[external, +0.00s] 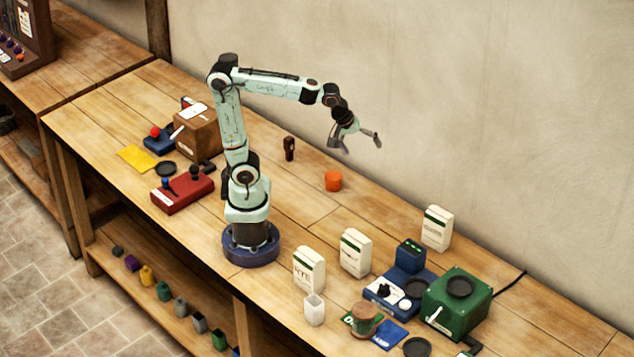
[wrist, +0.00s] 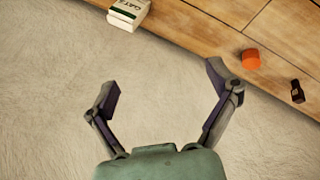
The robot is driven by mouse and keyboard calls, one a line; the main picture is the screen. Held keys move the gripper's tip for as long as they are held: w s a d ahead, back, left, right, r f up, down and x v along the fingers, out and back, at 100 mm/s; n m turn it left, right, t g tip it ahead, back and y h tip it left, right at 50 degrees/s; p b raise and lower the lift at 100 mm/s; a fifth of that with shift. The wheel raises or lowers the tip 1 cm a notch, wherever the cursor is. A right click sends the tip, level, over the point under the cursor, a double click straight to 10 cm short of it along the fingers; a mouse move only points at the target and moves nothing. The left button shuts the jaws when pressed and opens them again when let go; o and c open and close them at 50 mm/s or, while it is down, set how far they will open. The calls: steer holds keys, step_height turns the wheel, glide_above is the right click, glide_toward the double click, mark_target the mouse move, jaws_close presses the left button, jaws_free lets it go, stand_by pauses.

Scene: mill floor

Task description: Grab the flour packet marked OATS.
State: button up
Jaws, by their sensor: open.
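The packet whose green lettering seems to read OATS (wrist: 128,12) is a white box at the top edge of the wrist view, partly cut off. By its place beside the wall, it matches the white packet at the back right (external: 437,228) in the external view, where its lettering is too small to read. Two similar packets stand nearer the front: one marked RYE (external: 309,270) and one with an unreadable label (external: 355,252). My gripper (external: 360,146) is open and empty, high above the table and left of all the packets; its spread fingers show in the wrist view (wrist: 163,85).
An orange cylinder (external: 333,181) and a small dark brown object (external: 289,148) stand below my gripper. A blue scale (external: 400,290) and a green box (external: 457,303) stand close to the back packet. A white cup (external: 314,309) is in front. The wall (external: 480,110) runs behind the table.

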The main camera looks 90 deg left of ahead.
steer(key=w+d+f+n, duration=0.15)
steer(key=w+n, duration=0.35)
steer(key=w, duration=0.6)
steer(key=n+h, duration=0.4)
steer(key=n, duration=0.1)
glide_above(438, 212)
steer(key=d, duration=0.2)
step_height(438, 212, down, 12)
steer(key=shift+n+g+h, duration=0.4)
steer(key=shift+n+g, duration=0.2)
steer(key=shift+g, duration=0.2)
steer(key=f, duration=0.3)
steer(key=a+f, duration=0.1)
steer(key=f, duration=0.2)
steer(key=a+f, duration=0.1)
steer(key=f, duration=0.2)
steer(key=shift+s+a, duration=0.25)
steer(key=shift+s, duration=0.05)
steer(key=x, duration=0.5)
steer(key=shift+w+d+f, duration=0.1)
steer(key=shift+w+f, duration=0.05)
steer(key=shift+f, duration=0.2)
steer(key=c, duration=1.2)
